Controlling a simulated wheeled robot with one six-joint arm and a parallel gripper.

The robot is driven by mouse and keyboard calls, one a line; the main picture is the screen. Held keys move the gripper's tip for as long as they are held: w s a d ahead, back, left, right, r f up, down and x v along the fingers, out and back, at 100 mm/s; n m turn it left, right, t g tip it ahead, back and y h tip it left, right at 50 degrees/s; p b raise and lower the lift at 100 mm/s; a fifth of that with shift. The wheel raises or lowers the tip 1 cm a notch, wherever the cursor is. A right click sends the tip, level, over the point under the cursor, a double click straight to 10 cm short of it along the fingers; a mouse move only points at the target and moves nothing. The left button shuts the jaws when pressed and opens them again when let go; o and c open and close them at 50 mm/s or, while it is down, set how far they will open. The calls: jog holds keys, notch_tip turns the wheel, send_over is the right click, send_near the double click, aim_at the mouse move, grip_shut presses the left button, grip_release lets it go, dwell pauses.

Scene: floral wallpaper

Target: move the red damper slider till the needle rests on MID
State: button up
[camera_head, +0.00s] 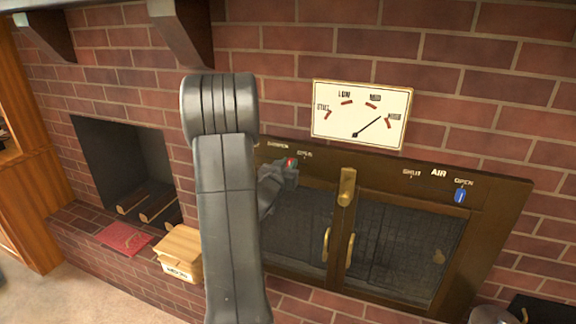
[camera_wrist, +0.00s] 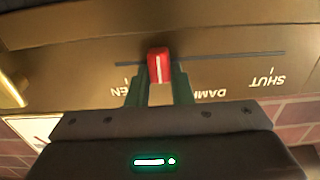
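The red damper slider (camera_wrist: 158,62) sits in a dark straight slot in the brass panel in the wrist view, nearer the slot's OPEN end than its SHUT end. The lettering there is upside down. My gripper (camera_wrist: 159,80) has one green finger on each side of the slider, and they look closed on it. In the head view the red slider (camera_head: 291,162) is a small spot at my gripper (camera_head: 288,170), partly hidden by it. The white gauge (camera_head: 345,122) hangs above the panel. Its needle points up and right, between MID and HIGH, nearer HIGH.
A blue AIR slider (camera_head: 460,195) sits under OPEN at the panel's right. Brass door handles (camera_head: 326,244) stand out below the panel. A wooden box (camera_head: 180,248) and a red book (camera_head: 124,238) lie on the brick hearth at left. My arm hides the panel's left part.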

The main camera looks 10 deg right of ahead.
aim_at(282, 158)
grip_shut()
jog(key=shift+w+a, duration=0.5)
jog(key=shift+a, duration=0.2)
jog(key=shift+w+a, duration=0.45)
jog(key=shift+a, duration=0.25)
jog(key=o, duration=0.8)
grip_release()
jog(key=shift+s, duration=0.15)
jog(key=v, duration=1.3)
jog(key=shift+s+a+b, duration=0.2)
jog(key=shift+s+b, duration=0.05)
jog(key=shift+b, duration=0.2)
